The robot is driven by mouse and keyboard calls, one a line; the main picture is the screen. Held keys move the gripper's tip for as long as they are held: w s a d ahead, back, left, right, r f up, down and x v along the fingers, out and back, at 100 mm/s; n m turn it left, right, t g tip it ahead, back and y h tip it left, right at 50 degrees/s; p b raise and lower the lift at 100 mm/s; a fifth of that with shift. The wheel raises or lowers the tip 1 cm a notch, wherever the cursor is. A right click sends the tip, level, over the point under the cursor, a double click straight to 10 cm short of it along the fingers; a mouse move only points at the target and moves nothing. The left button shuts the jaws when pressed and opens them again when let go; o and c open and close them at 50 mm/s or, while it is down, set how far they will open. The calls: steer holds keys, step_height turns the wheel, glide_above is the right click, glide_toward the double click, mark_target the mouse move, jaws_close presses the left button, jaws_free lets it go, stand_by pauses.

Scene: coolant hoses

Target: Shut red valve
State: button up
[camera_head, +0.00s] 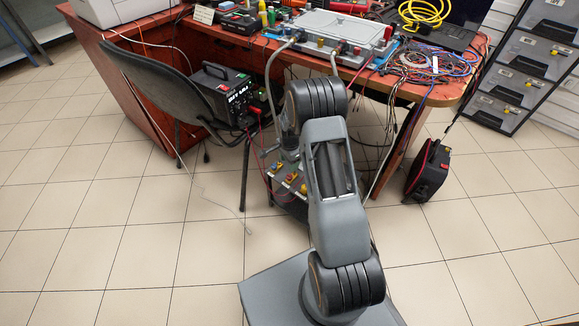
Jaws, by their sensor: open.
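A grey case-like unit (335,27) lies on the red-brown table, with small coloured fittings along its front edge. A small red fitting (357,51) shows near its right end; I cannot tell whether it is the red valve or how it is turned. Two grey hoses (280,55) hang from the unit's front. A low panel (286,190) under the table edge also carries small yellow, red and blue parts, too small to tell apart. My gripper (267,152) is only partly visible left of my arm, above this panel. It looks open, and no held object shows.
A dark chair (150,75) stands to the left, near a black power box (225,92). Tangled cables (425,70) hang over the table's right side. A black and red case (428,170) stands on the floor at right. The tiled floor in front is mostly clear.

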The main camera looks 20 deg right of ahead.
steer(key=shift+r+p, duration=0.6)
steer(key=shift+r, duration=1.8)
steer(key=s+a+r+n+t+p, duration=0.1)
steer(key=s+a+r+n+p, duration=0.15)
steer(key=r+p, duration=0.65)
steer(key=s+a+r+n+p, duration=0.2)
steer(key=s+r+n, duration=0.1)
steer(key=r, duration=1.1)
steer(key=s+a+r+n+t+p, duration=0.1)
steer(key=s+a+r+n+p, duration=0.15)
steer(key=r+p, duration=0.65)
steer(key=s+a+r+n+p, duration=0.2)
steer(key=s+r+n+p, duration=0.2)
steer(key=s+r, duration=0.3)
steer(key=s+a+r+n+t+p, duration=0.1)
steer(key=s+r+n+p, duration=0.3)
steer(key=r, duration=1.1)
steer(key=s+a+p, duration=0.1)
steer(key=s+p, duration=0.1)
steer(key=s, duration=0.1)
steer(key=shift+a+t, duration=0.25)
steer(key=shift+t, duration=0.05)
steer(key=shift+s, duration=0.1)
